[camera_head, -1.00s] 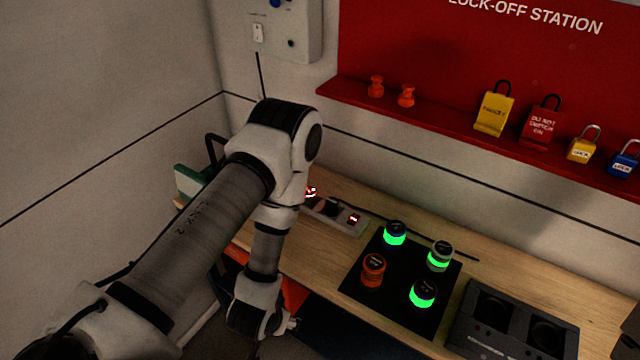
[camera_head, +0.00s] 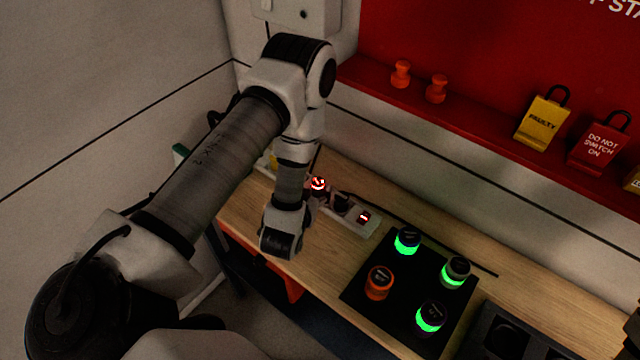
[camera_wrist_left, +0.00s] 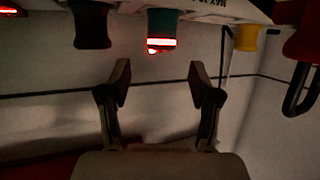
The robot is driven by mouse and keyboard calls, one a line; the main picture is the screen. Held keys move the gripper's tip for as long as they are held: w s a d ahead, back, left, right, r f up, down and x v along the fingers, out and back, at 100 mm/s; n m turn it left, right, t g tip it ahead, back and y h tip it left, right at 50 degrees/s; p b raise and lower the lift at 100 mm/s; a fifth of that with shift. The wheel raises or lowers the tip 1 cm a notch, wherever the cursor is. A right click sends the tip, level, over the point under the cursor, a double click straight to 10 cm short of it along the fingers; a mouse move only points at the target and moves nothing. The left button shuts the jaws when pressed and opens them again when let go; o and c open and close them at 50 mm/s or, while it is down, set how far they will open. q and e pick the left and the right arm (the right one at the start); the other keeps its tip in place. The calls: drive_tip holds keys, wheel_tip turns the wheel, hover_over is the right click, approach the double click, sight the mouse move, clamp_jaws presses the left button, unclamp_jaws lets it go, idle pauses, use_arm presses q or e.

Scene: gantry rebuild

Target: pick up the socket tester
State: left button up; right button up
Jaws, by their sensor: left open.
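The socket tester (camera_head: 318,184) sits in the far left part of a pale socket strip (camera_head: 357,222) on the wooden bench, with lit red and white marks. In the left wrist view I take it to be the teal block with a glowing red band (camera_wrist_left: 162,30), at the top. My left gripper (camera_wrist_left: 160,78) is open and empty, its fingers below the tester in that picture and apart from it. In the head view my left wrist stands just in front of the strip and hides the fingers.
A black plug (camera_head: 342,202) sits beside the tester in the strip. A black mat (camera_head: 395,318) with several lit round pieces lies to the right. A red lock-off shelf (camera_head: 440,112) runs along the wall above. A yellow thing (camera_wrist_left: 247,38) shows in the wrist view.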

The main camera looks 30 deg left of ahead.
sight(318, 182)
use_arm(q)
drive_tip(key=shift+w+a+f+b, duration=0.15)
drive_tip(key=shift+w+f+b, duration=0.15)
drive_tip(key=shift+w+f, duration=0.15)
drive_tip(key=x, duration=0.2)
drive_tip(key=b+x, duration=0.1)
drive_tip(key=x, duration=0.2)
drive_tip(key=shift+f, duration=0.35)
drive_tip(key=shift+s+r, duration=0.3)
drive_tip(key=shift+s, duration=0.15)
drive_tip(key=c, duration=0.4)
clamp_jaws()
drive_tip(key=shift+r, duration=0.1)
